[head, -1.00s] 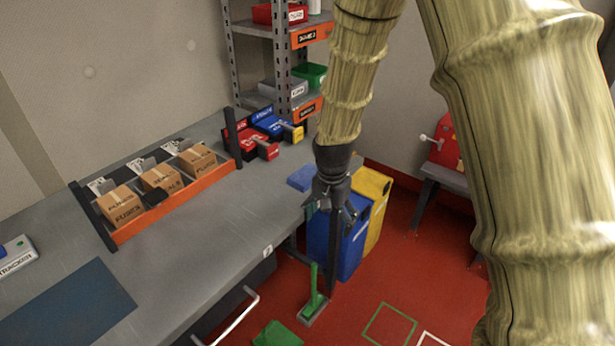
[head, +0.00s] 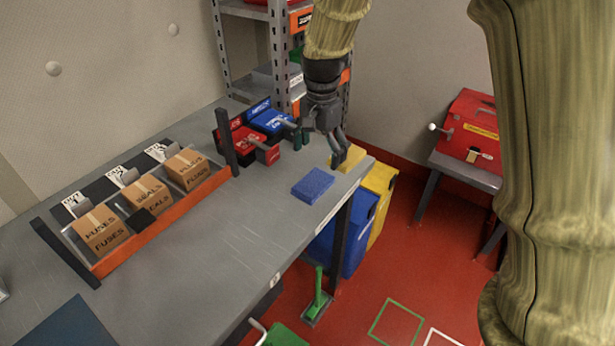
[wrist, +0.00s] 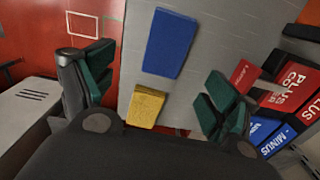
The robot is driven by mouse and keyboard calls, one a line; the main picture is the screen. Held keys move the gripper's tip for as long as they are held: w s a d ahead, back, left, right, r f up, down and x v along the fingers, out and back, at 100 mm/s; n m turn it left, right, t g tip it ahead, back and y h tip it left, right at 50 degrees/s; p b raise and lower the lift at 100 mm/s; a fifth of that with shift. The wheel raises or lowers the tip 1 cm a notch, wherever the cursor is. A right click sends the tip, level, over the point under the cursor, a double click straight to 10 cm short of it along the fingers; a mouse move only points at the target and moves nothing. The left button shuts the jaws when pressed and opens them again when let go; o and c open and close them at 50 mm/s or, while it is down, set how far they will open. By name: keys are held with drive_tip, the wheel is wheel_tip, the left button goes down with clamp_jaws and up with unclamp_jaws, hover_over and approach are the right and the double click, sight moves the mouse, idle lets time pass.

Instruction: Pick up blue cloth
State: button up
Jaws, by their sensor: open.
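The blue cloth (head: 312,185) is a flat folded rectangle lying on the grey workbench near its right end. In the wrist view the blue cloth (wrist: 170,43) lies ahead of the jaws, between the two fingers' lines. A yellow cloth (head: 347,158) lies beside it, nearer the bench's end; in the wrist view the yellow cloth (wrist: 146,106) is closer to the palm. My gripper (head: 320,148) is open and empty above the bench end, behind the blue cloth and partly over the yellow one. In the wrist view, my gripper's green-padded fingers (wrist: 155,90) are spread wide.
Red and blue terminal boxes (head: 247,140) stand left of my gripper. An orange-fronted rack (head: 165,215) holds cardboard boxes on the bench (head: 225,250). Metal shelving (head: 262,60) rises behind. Blue and yellow bins (head: 378,195) stand beside the bench. The bench in front of the blue cloth is clear.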

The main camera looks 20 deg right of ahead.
hover_over(313, 183)
wheel_tip(313, 183, down, 4)
drive_tip(key=shift+d+f, duration=0.1)
drive_tip(key=shift+d, duration=0.05)
drive_tip(key=shift+f+p, duration=0.35)
drive_tip(key=shift+f, duration=0.1)
drive_tip(key=shift+w+f+p, duration=0.1)
drive_tip(key=shift+f+p, duration=0.4)
drive_tip(key=shift+f, duration=1.85)
drive_tip(key=c, duration=1.1)
